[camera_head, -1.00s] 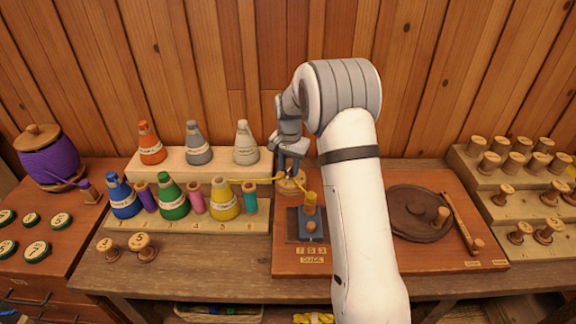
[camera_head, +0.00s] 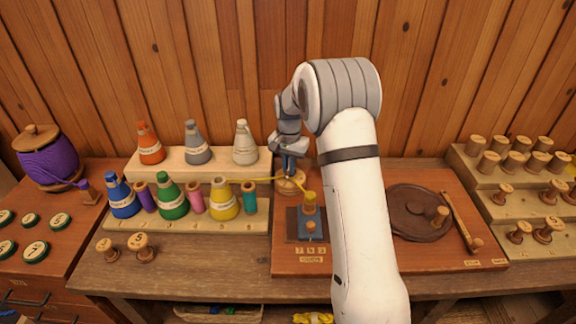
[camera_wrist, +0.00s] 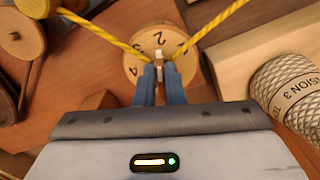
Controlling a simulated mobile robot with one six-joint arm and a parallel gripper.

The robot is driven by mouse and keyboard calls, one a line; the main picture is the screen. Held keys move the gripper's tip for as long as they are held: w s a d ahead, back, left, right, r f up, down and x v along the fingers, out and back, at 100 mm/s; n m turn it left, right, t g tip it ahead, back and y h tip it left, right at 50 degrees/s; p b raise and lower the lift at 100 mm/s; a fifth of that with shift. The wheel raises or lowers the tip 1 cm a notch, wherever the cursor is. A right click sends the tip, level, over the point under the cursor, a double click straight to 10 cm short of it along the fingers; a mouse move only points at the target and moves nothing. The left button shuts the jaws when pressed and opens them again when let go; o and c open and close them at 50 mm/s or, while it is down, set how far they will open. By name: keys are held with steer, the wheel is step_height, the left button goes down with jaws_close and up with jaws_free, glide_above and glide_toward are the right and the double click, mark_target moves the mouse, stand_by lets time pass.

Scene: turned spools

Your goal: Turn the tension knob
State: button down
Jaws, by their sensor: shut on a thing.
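The tension knob is a round wooden dial (camera_head: 291,186) behind the blue block on the reddish board, partly hidden by my gripper in the head view. In the wrist view the dial (camera_wrist: 144,37) has dark numbers on its face; a 2 and a 4 can be read. My gripper (camera_wrist: 162,69) points down at the dial, its blue fingers shut on the small pale grip at its middle. In the head view my gripper (camera_head: 290,172) is right over the dial. Yellow thread (camera_wrist: 205,30) runs past the dial on both sides.
Coloured thread cones (camera_head: 168,199) stand on steps to the left. A spool on a blue block (camera_head: 309,207) stands just in front of the dial. A brown disc (camera_head: 412,222) lies to the right. A pale cone (camera_wrist: 290,95) is near the gripper.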

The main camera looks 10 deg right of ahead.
steer(key=n, duration=0.4)
steer(key=shift+d+n+b, duration=0.2)
steer(key=shift+n+b, duration=0.15)
steer(key=shift+n, duration=0.05)
steer(key=shift+d+n, duration=0.15)
steer(key=shift+n, duration=0.95)
steer(key=shift+d+n, duration=0.1)
steer(key=shift+n, duration=1)
steer(key=c, duration=1.5)
jaws_free()
step_height(320, 180, up, 8)
steer(key=shift+f+b, duration=0.1)
steer(key=shift+b, duration=0.25)
steer(key=shift+s, duration=0.1)
